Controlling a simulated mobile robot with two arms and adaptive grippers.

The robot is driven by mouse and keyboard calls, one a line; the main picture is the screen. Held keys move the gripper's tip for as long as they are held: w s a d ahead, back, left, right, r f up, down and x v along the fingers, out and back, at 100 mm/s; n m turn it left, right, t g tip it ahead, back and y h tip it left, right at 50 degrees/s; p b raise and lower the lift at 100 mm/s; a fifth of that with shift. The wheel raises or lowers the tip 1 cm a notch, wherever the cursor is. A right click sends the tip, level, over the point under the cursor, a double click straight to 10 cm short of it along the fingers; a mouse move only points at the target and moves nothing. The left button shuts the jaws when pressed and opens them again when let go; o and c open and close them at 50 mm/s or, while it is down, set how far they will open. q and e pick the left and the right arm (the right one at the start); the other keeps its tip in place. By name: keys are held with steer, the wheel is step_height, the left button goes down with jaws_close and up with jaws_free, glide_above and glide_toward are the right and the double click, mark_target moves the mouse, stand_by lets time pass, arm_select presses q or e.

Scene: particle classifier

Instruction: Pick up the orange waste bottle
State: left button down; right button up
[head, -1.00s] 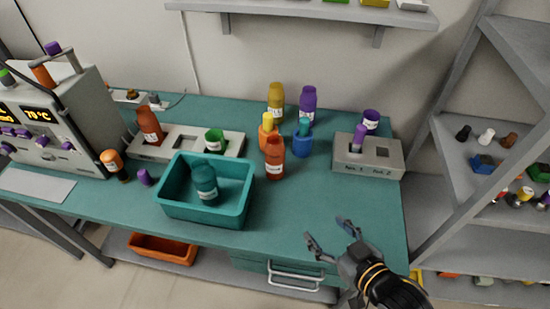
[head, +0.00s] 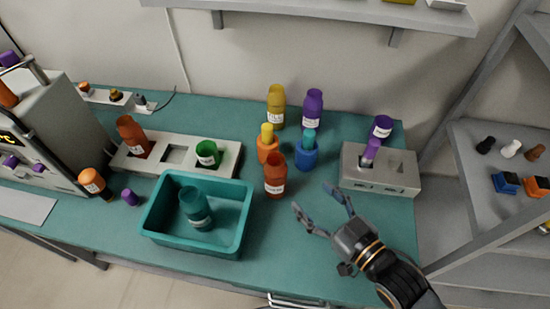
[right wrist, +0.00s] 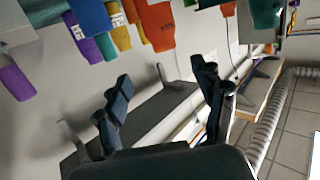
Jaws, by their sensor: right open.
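An orange bottle (head: 275,178) with a white label stands upright on the teal table, in front of an orange holder and to the right of the teal bin. It also shows upside down in the right wrist view (right wrist: 158,27). Another orange bottle (head: 131,134) stands in the left rack. I cannot read which label says waste. My right gripper (head: 312,197) is open and empty, just right of the front orange bottle, with its fingers pointing toward it and apart from it. Its two fingers also show in the right wrist view (right wrist: 162,75). My left gripper is not in view.
The teal bin (head: 155,225) holds a teal bottle. Behind the orange bottle stand a blue holder (head: 306,156), a yellow bottle (head: 276,106) and a purple bottle (head: 312,108). A grey rack (head: 400,178) stands right. The table in front is clear.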

mark_target(281, 167)
steer(key=x, duration=0.4)
steer(key=p+x, duration=0.1)
steer(key=x, duration=0.3)
steer(key=shift+w+a+r, duration=0.1)
steer(key=shift+w+r, duration=0.05)
steer(key=shift+r, duration=0.05)
steer(key=shift+w+a+f, duration=0.1)
steer(key=shift+w, duration=0.15)
steer(key=shift+w+a+r+p, duration=0.15)
steer(key=shift+w+a+p, duration=0.3)
steer(key=shift+a+p, duration=0.05)
steer(key=shift+w+a+r+p, duration=0.15)
steer(key=shift+w+a+p, duration=0.3)
steer(key=shift+a+p, duration=0.05)
steer(key=shift+x, duration=1.2)
steer(key=shift+w+a+f, duration=0.15)
steer(key=shift+f, duration=0.05)
steer(key=shift+c, duration=0.6)
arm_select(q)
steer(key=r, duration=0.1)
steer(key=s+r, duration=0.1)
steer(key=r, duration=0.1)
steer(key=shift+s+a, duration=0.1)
arm_select(e)
jaws_close()
